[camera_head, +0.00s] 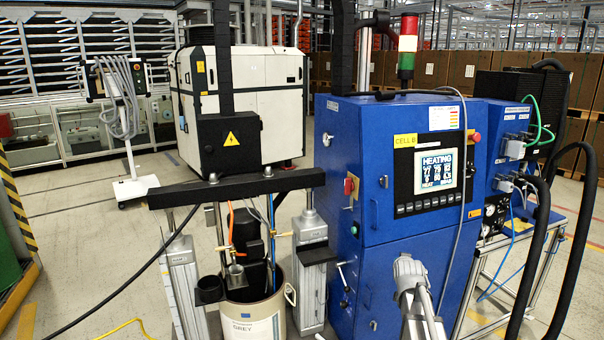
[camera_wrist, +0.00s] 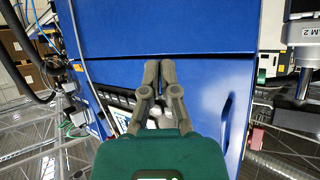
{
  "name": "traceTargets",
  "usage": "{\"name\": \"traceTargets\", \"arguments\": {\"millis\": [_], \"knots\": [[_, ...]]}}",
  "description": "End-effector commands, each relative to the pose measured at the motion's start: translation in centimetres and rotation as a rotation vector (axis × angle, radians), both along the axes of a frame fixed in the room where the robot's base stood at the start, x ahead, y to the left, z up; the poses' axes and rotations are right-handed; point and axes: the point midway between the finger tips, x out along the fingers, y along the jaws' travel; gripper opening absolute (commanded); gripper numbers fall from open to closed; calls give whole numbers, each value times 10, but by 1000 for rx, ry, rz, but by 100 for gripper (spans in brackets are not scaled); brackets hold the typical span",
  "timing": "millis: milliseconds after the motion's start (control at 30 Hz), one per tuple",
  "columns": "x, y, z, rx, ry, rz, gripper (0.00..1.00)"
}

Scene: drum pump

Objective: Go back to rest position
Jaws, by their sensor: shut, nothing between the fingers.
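My gripper (camera_wrist: 161,68) shows in the wrist view with its two grey fingers together and nothing between them. Its green body fills the bottom of that view. The fingers point toward the blue cabinet (camera_wrist: 120,30), and I cannot tell the exact gap between them. In the head view the blue cabinet (camera_head: 365,240) stands right of centre, with a lit screen reading HEATING (camera_head: 436,170). Part of my grey arm (camera_head: 412,285) rises in front of the cabinet's lower right. I cannot make out the fingers in the head view.
The drum pump frame, with its black crossbar (camera_head: 240,188), stands left of the cabinet over a beige drum (camera_head: 258,325). Thick black hoses (camera_head: 572,270) hang at the right. A red and green signal lamp (camera_head: 407,50) tops the cabinet. Open floor (camera_head: 95,255) lies at the left.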

Motion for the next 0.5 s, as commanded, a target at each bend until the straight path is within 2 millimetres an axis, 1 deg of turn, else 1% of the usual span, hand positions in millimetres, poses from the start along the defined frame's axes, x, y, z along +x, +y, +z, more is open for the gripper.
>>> {"name": "traceTargets", "arguments": {"millis": [33,167,300,367,400,467,500], "knots": [[-17,13,-6,8,59,12,0],[-54,39,-25,28,219,40,0],[-97,66,-42,46,390,76,0],[-117,77,-48,53,465,93,0],[-131,84,-52,57,514,104,0],[-152,95,-56,64,588,124,0],[-167,102,-59,69,637,136,0]]}}
